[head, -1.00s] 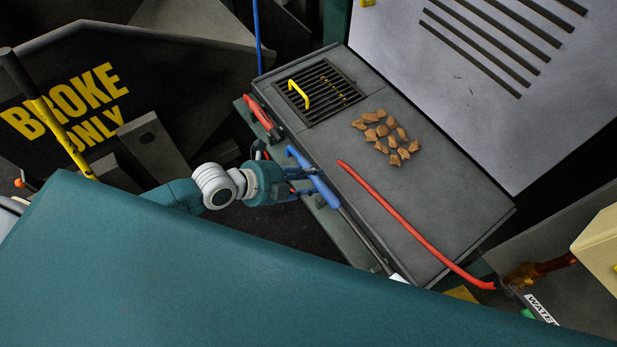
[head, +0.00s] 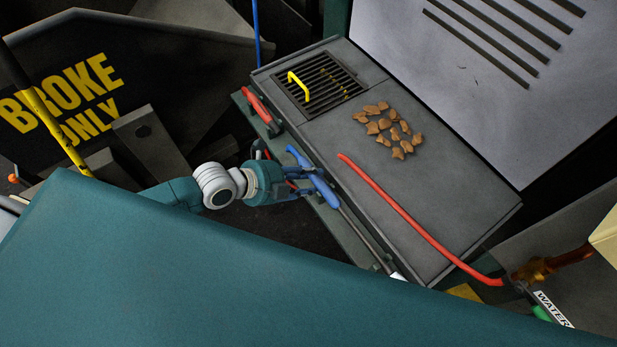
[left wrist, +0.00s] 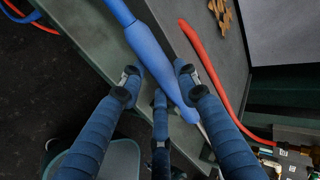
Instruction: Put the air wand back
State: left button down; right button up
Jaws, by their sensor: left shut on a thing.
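The air wand (head: 325,192) has a blue handle and a thin grey tube that runs down to the right, along the front edge of the grey bench (head: 420,215). My left gripper (head: 308,182) is shut on its blue handle, at the bench's front side. In the left wrist view the blue handle (left wrist: 150,50) passes between the fingers of my left gripper (left wrist: 158,84). The handle's underside and the exact finger contact are partly hidden. My right gripper is not in view.
On the bench are a red hose (head: 400,215), several brown lumps (head: 395,130) and a grate (head: 325,88) with a yellow handle (head: 300,88). A red-handled tool (head: 258,106) hangs at the bench's left. A dark "BROKE ONLY" bin (head: 150,60) stands at left.

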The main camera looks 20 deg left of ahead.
pick_arm(q)
jog(key=c, duration=1.3)
grip_release()
jog(key=shift+r, duration=0.1)
jog(key=shift+o, duration=0.6)
jog(key=v, duration=1.2)
jog(key=shift+w+a, duration=0.1)
